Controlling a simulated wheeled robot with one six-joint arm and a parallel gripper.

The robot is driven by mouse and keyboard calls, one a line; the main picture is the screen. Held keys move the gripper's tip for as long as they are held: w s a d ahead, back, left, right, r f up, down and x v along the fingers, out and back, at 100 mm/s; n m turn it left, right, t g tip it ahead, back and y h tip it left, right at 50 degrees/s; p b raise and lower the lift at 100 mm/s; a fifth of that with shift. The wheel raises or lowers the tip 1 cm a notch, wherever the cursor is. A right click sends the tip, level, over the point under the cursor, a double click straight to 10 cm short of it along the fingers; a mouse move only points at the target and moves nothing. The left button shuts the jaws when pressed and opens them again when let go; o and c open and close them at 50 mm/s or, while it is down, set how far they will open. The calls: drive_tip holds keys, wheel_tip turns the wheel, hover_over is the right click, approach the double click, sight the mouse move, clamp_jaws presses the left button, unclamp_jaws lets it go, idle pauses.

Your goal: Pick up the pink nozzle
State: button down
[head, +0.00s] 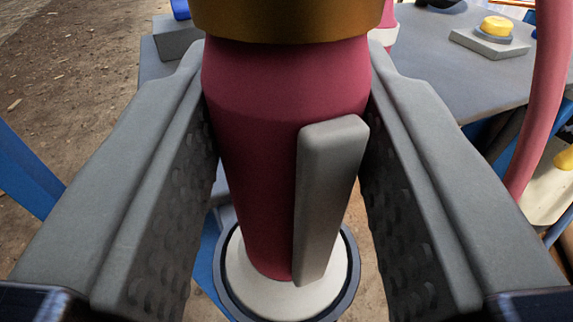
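The pink nozzle (255,130) stands lengthwise in the middle of the view, close to the camera. It has a gold-brown collar (290,18) at the top, cut off by the picture's edge, and a grey lever-like bar (325,200) on its near side. At its lower end is a white round part (265,292) with a dark rim. My gripper (287,85) has one grey finger on each side of the nozzle. Both fingers appear to press against its upper body just below the collar, so it looks shut on the nozzle. The contact faces are partly hidden.
A grey surface (440,65) behind right carries a yellow button on a grey block (490,40). A pink hose (540,110) runs down the right side. A blue bar (25,165) shows at left. Brown dirt ground (75,75) is open at upper left.

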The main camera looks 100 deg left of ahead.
wheel_tip(320, 180, up, 38)
idle(2.8)
